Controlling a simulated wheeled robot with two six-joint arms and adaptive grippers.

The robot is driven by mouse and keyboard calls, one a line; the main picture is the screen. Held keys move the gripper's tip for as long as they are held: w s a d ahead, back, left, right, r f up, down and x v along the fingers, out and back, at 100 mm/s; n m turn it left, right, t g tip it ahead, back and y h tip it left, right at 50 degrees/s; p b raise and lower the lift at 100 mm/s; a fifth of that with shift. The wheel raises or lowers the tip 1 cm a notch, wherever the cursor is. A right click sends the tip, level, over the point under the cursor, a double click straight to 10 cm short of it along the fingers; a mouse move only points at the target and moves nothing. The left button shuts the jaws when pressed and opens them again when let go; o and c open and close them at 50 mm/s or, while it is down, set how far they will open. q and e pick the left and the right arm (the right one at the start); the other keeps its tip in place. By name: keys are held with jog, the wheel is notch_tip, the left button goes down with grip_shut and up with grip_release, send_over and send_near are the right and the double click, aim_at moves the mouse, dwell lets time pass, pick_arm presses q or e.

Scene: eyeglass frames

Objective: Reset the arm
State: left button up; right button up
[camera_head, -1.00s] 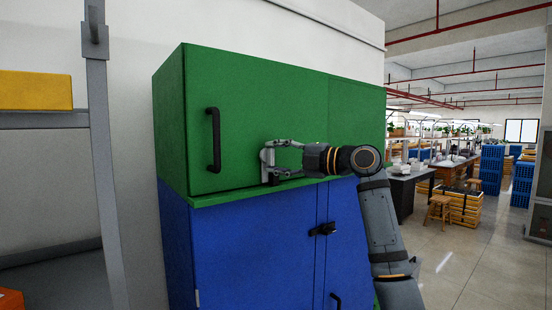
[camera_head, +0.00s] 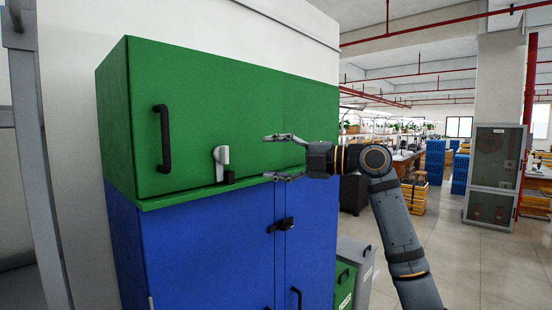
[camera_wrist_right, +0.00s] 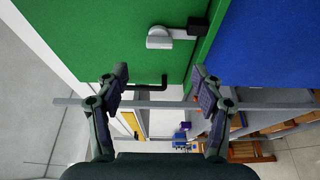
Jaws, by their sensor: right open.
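My right gripper (camera_head: 280,157) is open and empty in front of the green cabinet door (camera_head: 220,110). Its two fingers are spread, one above the other, pointing left. A silver latch (camera_head: 222,156) with a black base sits low on the door, left of my fingertips and apart from them. In the right wrist view the open fingers (camera_wrist_right: 160,88) frame free space, and the latch (camera_wrist_right: 160,38) lies beyond them at the top. A black handle (camera_head: 163,139) stands at the door's left; the door looks shut. My left gripper is not in view.
Blue cabinet doors (camera_head: 205,250) with a dark latch (camera_head: 281,224) are below the green one. Green and grey bins (camera_head: 346,280) stand right of the cabinet, near my arm. A grey rack post (camera_head: 40,170) is at the left. Open floor (camera_head: 480,265) lies to the right.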

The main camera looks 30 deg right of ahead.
jog(key=shift+s+d, duration=0.1)
jog(key=shift+s, duration=0.15)
jog(key=shift+d, duration=0.1)
